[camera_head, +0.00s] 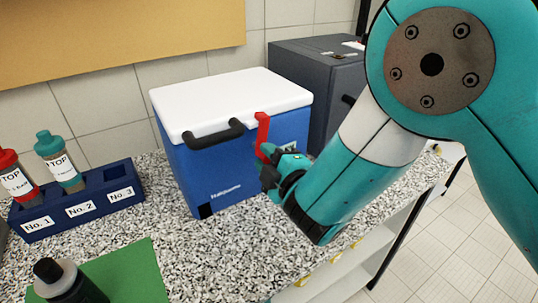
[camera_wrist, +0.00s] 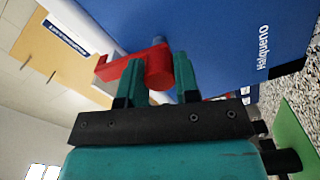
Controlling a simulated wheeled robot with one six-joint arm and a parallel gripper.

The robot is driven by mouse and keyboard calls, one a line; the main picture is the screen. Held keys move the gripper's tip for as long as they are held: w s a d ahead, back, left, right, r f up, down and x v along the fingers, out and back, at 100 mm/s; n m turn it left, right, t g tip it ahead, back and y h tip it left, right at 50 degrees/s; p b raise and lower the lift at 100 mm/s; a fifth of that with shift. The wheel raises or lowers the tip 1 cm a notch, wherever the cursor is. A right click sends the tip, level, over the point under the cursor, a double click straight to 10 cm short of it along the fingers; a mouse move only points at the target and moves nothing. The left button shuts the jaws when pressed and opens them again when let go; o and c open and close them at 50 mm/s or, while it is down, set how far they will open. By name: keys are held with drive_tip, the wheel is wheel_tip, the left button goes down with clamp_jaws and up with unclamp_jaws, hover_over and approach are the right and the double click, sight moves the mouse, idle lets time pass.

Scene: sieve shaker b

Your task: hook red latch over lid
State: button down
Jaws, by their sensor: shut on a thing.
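The red latch (camera_head: 262,131) stands up along the front of the blue cooler box (camera_head: 222,172), near its right end. Its upper end reaches the edge of the white lid (camera_head: 229,101); whether it is hooked over the lid I cannot tell. The lid lies closed on the box and has a black handle at the front. My gripper (camera_head: 274,163) is at the lower part of the latch. In the wrist view my gripper (camera_wrist: 158,80) has its teal fingers on both sides of the red latch (camera_wrist: 157,66), shut on its round part. The fingers partly hide the latch.
A dark grey cabinet (camera_head: 316,82) stands behind the box at right. A blue rack (camera_head: 80,207) with two capped bottles is at left. Speckled counter (camera_head: 205,255) is clear before the box.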

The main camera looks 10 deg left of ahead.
drive_tip(key=shift+d+f+n, duration=0.1)
drive_tip(key=shift+n, duration=0.7)
drive_tip(key=c, duration=0.8)
unclamp_jaws()
drive_tip(key=shift+c, duration=0.2)
